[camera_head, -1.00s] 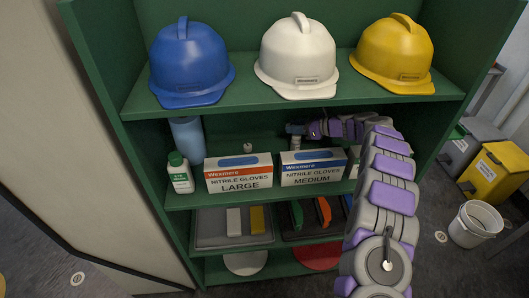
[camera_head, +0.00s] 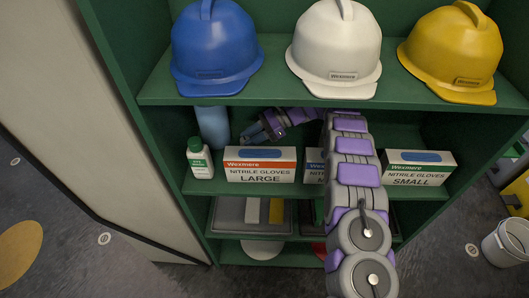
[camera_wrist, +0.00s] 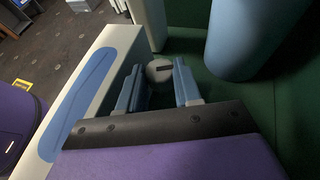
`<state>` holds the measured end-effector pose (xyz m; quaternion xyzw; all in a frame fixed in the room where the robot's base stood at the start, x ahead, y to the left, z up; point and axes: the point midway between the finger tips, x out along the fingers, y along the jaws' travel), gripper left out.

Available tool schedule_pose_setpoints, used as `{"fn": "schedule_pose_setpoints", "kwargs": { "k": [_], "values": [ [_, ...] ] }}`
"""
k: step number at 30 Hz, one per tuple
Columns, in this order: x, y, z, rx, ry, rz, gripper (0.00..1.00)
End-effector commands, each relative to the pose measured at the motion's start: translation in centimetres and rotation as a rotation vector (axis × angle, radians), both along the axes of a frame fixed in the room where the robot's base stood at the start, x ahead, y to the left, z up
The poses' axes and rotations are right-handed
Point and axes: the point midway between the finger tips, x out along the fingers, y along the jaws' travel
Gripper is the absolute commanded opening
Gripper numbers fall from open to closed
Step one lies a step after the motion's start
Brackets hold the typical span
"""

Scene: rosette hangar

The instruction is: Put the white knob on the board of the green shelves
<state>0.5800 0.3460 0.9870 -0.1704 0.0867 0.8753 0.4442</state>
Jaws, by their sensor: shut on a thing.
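The white knob (camera_wrist: 158,69) shows in the wrist view as a pale round cap with a dark slot, between the two blue fingertips. My gripper (camera_wrist: 160,82) is shut on it. In the head view my gripper (camera_head: 258,132) is behind the LARGE glove box, under the upper board, and I cannot make out the knob there. The green shelves (camera_head: 300,103) fill the head view. Their middle board (camera_head: 215,187) carries the glove boxes and bottles. In the wrist view the green surface below the knob is dark, so I cannot tell whether the knob touches it.
The LARGE glove box (camera_head: 260,171) stands close in front of my gripper. A blue cylinder (camera_head: 212,127) and a white bottle (camera_head: 200,160) stand to its left. The SMALL box (camera_head: 418,169) is at right. Blue, white (camera_head: 335,50) and yellow helmets sit above.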

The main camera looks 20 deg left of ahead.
Motion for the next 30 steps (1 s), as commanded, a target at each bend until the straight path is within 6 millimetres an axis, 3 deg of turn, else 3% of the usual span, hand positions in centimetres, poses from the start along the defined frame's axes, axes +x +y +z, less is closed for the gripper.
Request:
{"fn": "schedule_pose_setpoints", "kwargs": {
  "k": [1, 3, 12, 18, 23, 24, 30],
  "values": [
    [-0.1, 0.2, -1.5, -0.002, 0.002, 0.001, 0.05],
    [0.0, -0.1, -2.7, 0.001, 0.002, 0.000, 0.05],
    [0.1, -2.4, -4.9, 0.025, 0.001, -0.003, 0.05],
    [0.2, -1.1, -7.4, 0.013, -0.002, -0.004, 0.05],
    [0.0, -0.2, -7.7, 0.003, 0.000, -0.002, 0.05],
    [0.0, -0.1, -7.7, 0.003, 0.000, -0.001, 0.34],
    [0.1, -1.0, -7.4, 0.011, 0.000, -0.001, 0.54]
  ]
}}
